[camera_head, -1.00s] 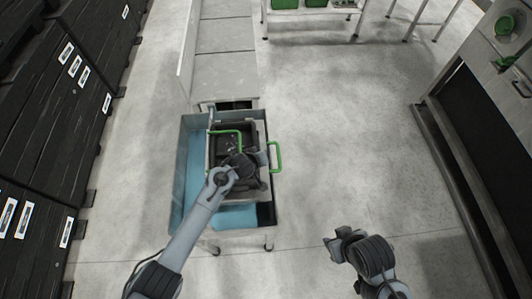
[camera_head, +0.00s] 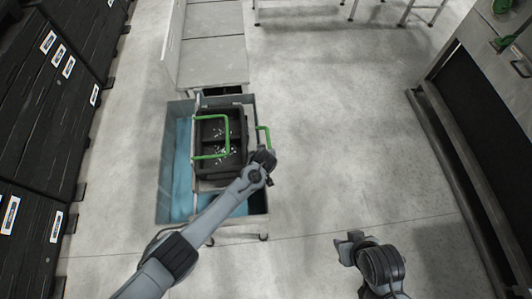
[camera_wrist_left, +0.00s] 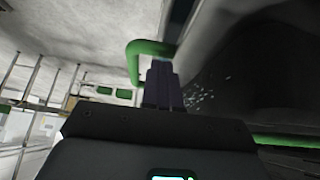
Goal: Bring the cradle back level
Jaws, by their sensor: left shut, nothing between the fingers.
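A black crate (camera_head: 241,169) with white specks inside sits in a grey cradle (camera_head: 201,186) over the blue-lined tank (camera_head: 163,185). A green U-shaped bar (camera_head: 227,136) crosses the crate's top. I cannot tell the cradle's exact tilt. A green handle (camera_head: 264,130) stands out on the right side. My left gripper (camera_head: 266,157) is just in front of it, shut and empty; in the left wrist view its fingers (camera_wrist_left: 162,84) are close beside the green handle (camera_wrist_left: 150,47), contact unclear. My right gripper (camera_head: 347,242) hangs over the floor, apparently open and empty.
A grey conveyor (camera_head: 212,60) runs back from the tank. Black stacked bins (camera_head: 45,110) line the left. A machine (camera_head: 455,120) stands along the right. The floor between the tank and machine is clear.

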